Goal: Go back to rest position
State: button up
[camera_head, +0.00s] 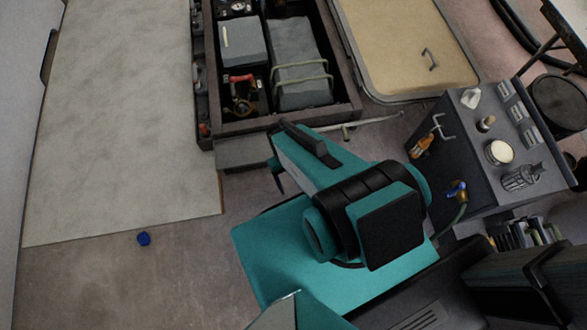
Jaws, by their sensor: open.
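My teal and black arm is folded over its teal base in the middle of the view. My gripper (277,174) is at the arm's upper left end, partly hidden by the arm link above it. A dark finger shows there, pointing down over the floor beside the dark crate. I see nothing held in it. The jaws stand open, as far as the visible part shows.
A dark crate (283,125) with grey boxes is just above my gripper. A tan hatch panel (405,45) is at upper right. A dark console (480,180) with knobs stands right of my arm. A blue cap (143,239) lies on open floor beside a pale panel (110,120).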

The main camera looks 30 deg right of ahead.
jog(key=shift+s+a, duration=0.2)
jog(key=shift+s, duration=0.05)
notch_tip(320, 180, up, 11)
jog(key=s+p, duration=0.1)
jog(key=p, duration=0.9)
jog(key=shift+s+a+g, duration=0.3)
jog(key=shift+a+g, duration=0.05)
jog(key=shift+g, duration=0.05)
jog(key=shift+f, duration=0.1)
dwell(0.7)
